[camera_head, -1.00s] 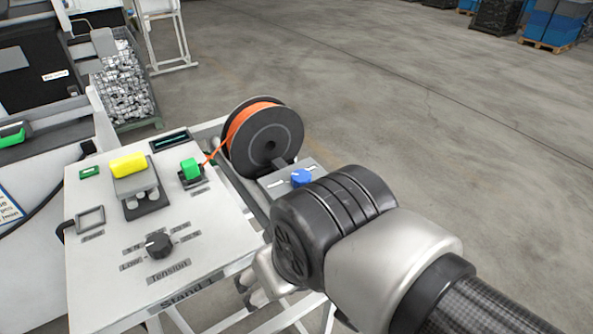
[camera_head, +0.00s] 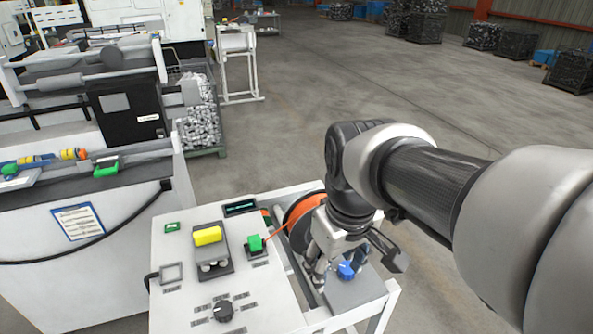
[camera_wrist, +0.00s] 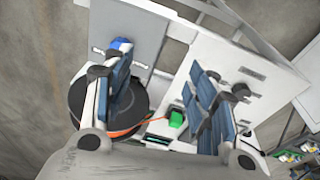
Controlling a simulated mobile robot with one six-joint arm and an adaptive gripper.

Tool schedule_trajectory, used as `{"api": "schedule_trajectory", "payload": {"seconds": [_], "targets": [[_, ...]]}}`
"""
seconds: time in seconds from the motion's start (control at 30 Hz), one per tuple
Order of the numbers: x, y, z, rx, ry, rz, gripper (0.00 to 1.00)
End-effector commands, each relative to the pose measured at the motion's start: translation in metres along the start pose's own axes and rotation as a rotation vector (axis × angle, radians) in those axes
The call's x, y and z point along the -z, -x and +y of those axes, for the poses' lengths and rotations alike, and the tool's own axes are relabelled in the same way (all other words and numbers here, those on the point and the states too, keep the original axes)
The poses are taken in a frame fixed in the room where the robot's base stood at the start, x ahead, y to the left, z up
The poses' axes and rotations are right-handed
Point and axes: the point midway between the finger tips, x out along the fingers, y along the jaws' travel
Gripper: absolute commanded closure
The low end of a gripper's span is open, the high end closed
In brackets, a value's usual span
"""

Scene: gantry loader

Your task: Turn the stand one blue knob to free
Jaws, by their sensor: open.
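The blue knob (camera_head: 346,271) sits on a grey plate (camera_head: 350,294) at the right side of the stand. A pale mark shows on it, but I cannot read its setting. In the wrist view the knob (camera_wrist: 122,44) is partly hidden by the tip of the left finger. My gripper (camera_head: 340,264) is open and empty, pointing down close to the knob. In the wrist view the gap of my gripper (camera_wrist: 160,75) lies to the right of the knob, over the space between plate and panel. I cannot tell whether a finger touches the knob.
The reel (camera_head: 298,212) with orange cord stands behind the plate, partly hidden by my arm. The white panel (camera_head: 185,255) to the left bears a black tension knob (camera_head: 222,311), a yellow part (camera_head: 207,236) and a green part (camera_head: 254,243). Open floor lies to the right.

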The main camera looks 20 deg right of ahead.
Motion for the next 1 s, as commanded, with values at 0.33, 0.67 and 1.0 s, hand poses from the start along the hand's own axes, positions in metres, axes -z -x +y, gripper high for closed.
{"api": "schedule_trajectory", "payload": {"seconds": [0.33,0.67,1.0], "targets": [[0.052,0.063,0.057,0.048,0.080,-0.141,0.47],[0.056,0.051,0.067,0.064,0.101,-0.169,0.47],[0.044,-0.016,0.062,0.065,0.100,-0.170,0.47]]}}
